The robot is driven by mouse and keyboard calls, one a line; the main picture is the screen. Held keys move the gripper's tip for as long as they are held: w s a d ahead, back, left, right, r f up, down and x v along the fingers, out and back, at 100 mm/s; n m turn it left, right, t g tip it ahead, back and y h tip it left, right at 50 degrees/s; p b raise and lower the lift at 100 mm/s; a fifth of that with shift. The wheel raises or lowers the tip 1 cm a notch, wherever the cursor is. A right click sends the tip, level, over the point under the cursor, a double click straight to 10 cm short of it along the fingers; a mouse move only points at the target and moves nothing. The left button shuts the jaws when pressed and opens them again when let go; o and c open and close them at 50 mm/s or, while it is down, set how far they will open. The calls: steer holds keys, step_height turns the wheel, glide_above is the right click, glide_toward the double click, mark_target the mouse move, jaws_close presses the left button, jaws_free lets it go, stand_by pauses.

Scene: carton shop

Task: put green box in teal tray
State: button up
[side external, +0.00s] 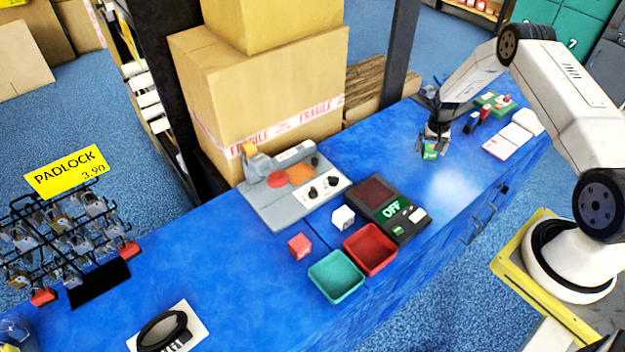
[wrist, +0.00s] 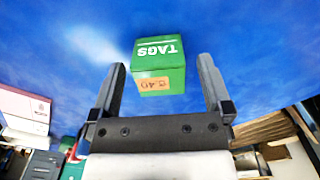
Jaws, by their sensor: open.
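The green box (wrist: 158,62), marked TAGS with an orange price label, stands on the blue counter in the wrist view. In the side view the green box (side external: 430,151) shows below my gripper (side external: 434,143), partly hidden by it. My gripper is open; in the wrist view its two fingers (wrist: 160,85) lie to either side of the box, with gaps between them and it. The teal tray (side external: 336,277) sits at the counter's front edge in the side view and looks empty. It is not in the wrist view.
A red tray (side external: 370,249) adjoins the teal tray. A red cube (side external: 300,246), a white cube (side external: 343,217) and a dark OFF device (side external: 383,207) stand close by. A grey sealing machine (side external: 292,187) and big cartons (side external: 262,95) are behind. Counter between box and device is clear.

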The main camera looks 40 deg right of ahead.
jaws_close()
stand_by(0.4)
steer(key=shift+r, duration=0.2)
steer(key=shift+r, duration=0.4)
steer(key=s+a+r, duration=0.7)
steer(key=s+r, duration=0.5)
stand_by(0.3)
stand_by(0.5)
